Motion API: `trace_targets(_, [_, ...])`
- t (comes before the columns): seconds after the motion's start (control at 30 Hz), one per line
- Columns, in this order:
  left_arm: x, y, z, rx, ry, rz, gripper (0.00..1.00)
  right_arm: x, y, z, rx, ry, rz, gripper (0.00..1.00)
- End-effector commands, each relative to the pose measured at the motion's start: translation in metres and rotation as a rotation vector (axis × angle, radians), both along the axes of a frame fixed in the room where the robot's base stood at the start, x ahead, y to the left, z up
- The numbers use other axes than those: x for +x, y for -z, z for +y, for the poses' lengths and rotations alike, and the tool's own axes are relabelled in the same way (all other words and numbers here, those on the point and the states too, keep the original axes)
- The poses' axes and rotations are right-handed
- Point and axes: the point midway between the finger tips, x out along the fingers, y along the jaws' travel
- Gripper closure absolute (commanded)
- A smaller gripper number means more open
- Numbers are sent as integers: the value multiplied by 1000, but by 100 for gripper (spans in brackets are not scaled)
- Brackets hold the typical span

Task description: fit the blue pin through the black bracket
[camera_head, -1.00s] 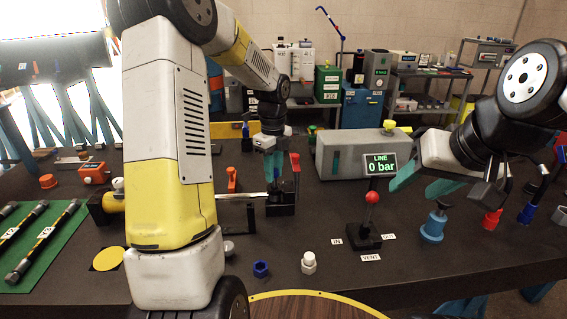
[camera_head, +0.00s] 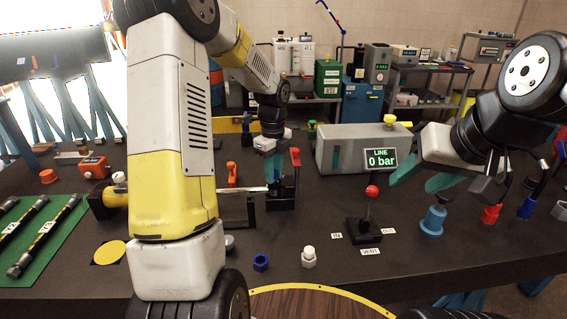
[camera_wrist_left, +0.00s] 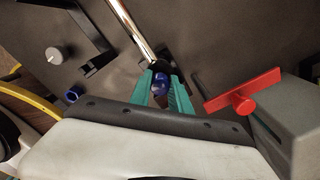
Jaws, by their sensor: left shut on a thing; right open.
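My left gripper (camera_head: 271,168) is over the black bracket (camera_head: 282,202) at the end of the silver rod (camera_head: 243,190). In the left wrist view my left gripper (camera_wrist_left: 165,92) has its teal fingers shut on the blue pin (camera_wrist_left: 160,85). The pin is beside the dark bracket (camera_wrist_left: 157,68) at the rod's end. The fingers hide much of the pin, and I cannot tell whether its tip is in the bracket hole. My right gripper (camera_head: 425,183) is open and empty, above the table at the right.
A red-handled lever (camera_head: 295,172) stands close beside my left gripper. A blue nut (camera_head: 261,262) and a white fitting (camera_head: 308,257) lie in front.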

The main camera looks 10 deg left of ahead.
Motion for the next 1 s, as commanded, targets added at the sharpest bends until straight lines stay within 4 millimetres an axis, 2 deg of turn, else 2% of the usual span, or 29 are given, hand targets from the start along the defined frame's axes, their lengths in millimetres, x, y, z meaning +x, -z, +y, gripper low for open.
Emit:
trace_targets(0.2, [0, 6, 0, -1, 0, 0, 100, 0, 0, 0, 0, 0, 0, 48])
trace_targets(0.23, [0, 5, 0, 0, 0, 0, 71, 0, 0, 0, 0, 0, 0, 48])
trace_targets(0.33, [0, 5, 0, 0, 0, 0, 51, 0, 0, 0, 0, 0, 0, 48])
trace_targets(0.7, [0, 1, 0, 0, -1, -1, 51, 0, 0, 0, 0, 0, 0, 48])
trace_targets(0.77, [1, -5, 0, 0, -1, -2, 51, 0, 0, 0, 0, 0, 0, 48])
trace_targets(1.0, [1, -46, 0, 0, -2, -4, 51, 0, 0, 0, 0, 0, 0, 48])
